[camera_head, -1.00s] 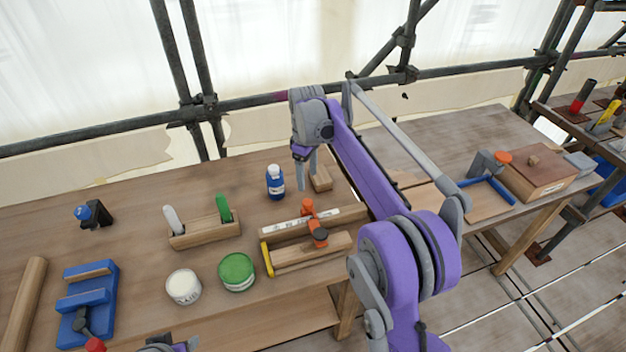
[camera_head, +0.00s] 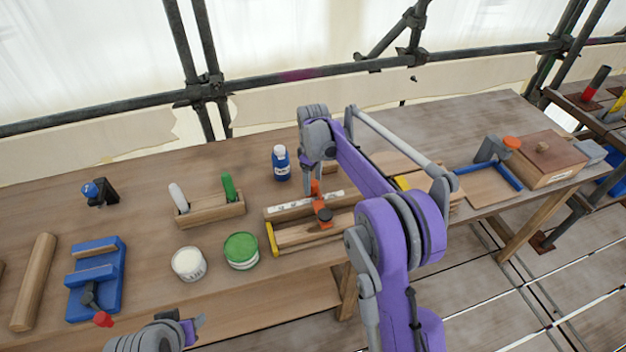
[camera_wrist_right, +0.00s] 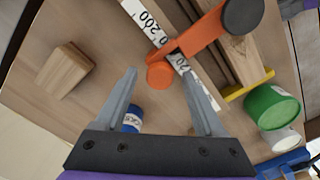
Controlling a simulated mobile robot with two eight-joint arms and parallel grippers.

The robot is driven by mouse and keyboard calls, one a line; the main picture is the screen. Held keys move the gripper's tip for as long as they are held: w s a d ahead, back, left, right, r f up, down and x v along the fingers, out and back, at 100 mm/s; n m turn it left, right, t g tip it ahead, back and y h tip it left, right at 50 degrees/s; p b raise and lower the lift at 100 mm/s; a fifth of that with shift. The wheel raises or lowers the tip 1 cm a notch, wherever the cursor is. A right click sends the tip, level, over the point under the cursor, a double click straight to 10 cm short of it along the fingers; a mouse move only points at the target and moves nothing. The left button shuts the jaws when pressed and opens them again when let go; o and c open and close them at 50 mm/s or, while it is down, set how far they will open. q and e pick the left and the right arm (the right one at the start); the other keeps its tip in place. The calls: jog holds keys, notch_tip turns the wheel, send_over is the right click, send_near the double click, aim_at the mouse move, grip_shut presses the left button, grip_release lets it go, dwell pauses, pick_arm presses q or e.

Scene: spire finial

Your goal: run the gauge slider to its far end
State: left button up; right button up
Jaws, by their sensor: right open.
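The gauge is a wooden fixture with a white numbered scale (camera_head: 341,195) and a yellow end piece (camera_head: 272,238), near the front of the bench. Its orange slider (camera_head: 323,203) with a dark knob sits across the scale, away from the yellow end. The right wrist view shows the orange slider (camera_wrist_right: 197,45), its orange knob (camera_wrist_right: 160,75) and the dark knob (camera_wrist_right: 243,14). My right gripper (camera_head: 309,186) is open and empty, just behind the slider; the orange knob appears between its fingertips. Contact cannot be told. My left gripper (camera_head: 194,326) is at the bottom edge, partly cut off.
A blue bottle (camera_head: 281,163) and a wood block (camera_wrist_right: 65,70) are close to my right gripper. A green-lidded tin (camera_head: 241,250), a white tin (camera_head: 188,264) and a holder with handles (camera_head: 211,209) stand to the left. Free bench lies behind the holder.

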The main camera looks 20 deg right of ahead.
grip_shut()
dwell(0.3)
dwell(1.1)
